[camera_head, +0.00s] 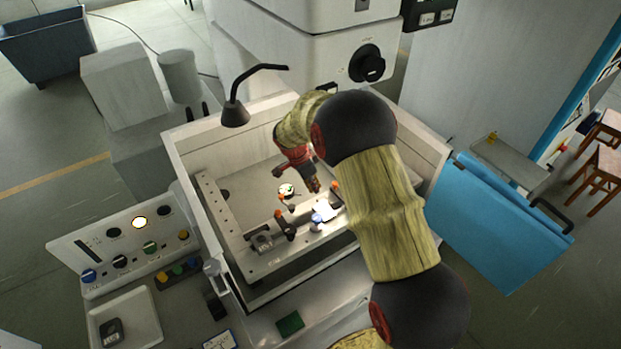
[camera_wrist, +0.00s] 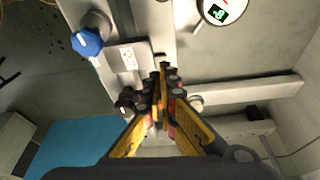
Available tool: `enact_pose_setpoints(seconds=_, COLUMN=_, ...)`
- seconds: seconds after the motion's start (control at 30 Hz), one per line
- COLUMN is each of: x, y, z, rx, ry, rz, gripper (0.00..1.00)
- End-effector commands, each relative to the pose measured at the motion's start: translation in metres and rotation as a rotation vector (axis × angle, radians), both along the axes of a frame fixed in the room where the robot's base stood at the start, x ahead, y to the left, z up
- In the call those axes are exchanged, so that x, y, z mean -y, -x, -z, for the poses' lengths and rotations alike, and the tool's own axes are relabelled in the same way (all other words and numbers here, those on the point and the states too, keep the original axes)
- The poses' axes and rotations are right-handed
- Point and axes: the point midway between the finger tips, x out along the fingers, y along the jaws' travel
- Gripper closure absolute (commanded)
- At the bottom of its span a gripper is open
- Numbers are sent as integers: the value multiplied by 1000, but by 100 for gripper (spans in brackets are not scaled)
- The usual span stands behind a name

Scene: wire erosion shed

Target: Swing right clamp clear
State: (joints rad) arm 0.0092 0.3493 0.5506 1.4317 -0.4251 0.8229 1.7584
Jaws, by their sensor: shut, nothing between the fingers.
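My gripper (camera_head: 313,186) reaches down into the white-walled tank, close to the right clamp (camera_head: 336,194), a small dark part with an orange top. In the wrist view my gripper (camera_wrist: 164,80) has its black fingertips together, with nothing seen between them. A dark knobbed part (camera_wrist: 127,100) lies just left of the fingers; I cannot tell whether it is the clamp, or whether the fingers touch it. A pale plate (camera_head: 325,212) lies below the fingers in the head view. The left clamp (camera_head: 286,225), dark with an orange top, stands to the left.
A blue-capped knob (camera_wrist: 87,41) stands by the plate. A round white dial-like disc (camera_head: 287,190) lies behind the fixture rail. A blue door panel (camera_head: 490,220) is at right.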

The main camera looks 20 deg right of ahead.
Motion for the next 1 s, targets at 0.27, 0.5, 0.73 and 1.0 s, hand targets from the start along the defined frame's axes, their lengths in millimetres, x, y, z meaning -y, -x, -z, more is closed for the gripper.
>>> enact_pose_setpoints(seconds=0.27, x=33, y=-3, z=13, rx=1, ry=0, rz=1, gripper=100)
enact_pose_setpoints(seconds=0.5, x=42, y=-4, z=15, rx=1, ry=0, rz=-1, gripper=100)
enact_pose_setpoints(seconds=0.73, x=42, y=-4, z=15, rx=1, ry=0, rz=-1, gripper=100)
enact_pose_setpoints(seconds=1.0, x=49, y=-7, z=20, rx=1, ry=0, rz=46, gripper=100)
